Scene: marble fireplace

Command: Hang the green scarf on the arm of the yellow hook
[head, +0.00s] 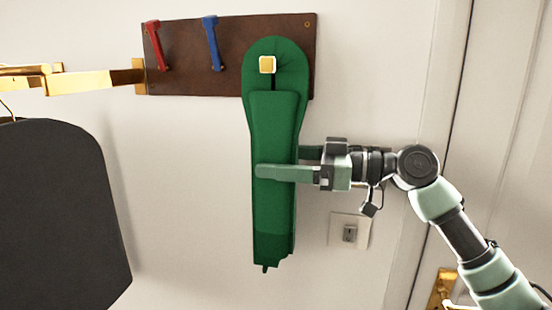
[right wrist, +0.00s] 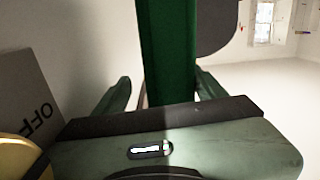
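The green scarf (head: 272,130) hangs against the brown hook board (head: 180,55). Its rounded top is around the yellow hook (head: 267,64), whose square end shows in front of the green cloth. The scarf's lower part hangs straight down the wall. My right gripper (head: 284,162) is at the scarf's middle, with one finger in front of it and the other partly hidden behind. In the right wrist view the scarf (right wrist: 165,50) stands between the two spread fingers, with small gaps at both sides. My left gripper is not in view.
A red hook (head: 155,45) and a blue hook (head: 212,43) are on the board, left of the scarf. A gold bar (head: 95,82) and a dark hanging panel (head: 60,210) are at the left. A wall switch plate (head: 349,231) is below my right gripper.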

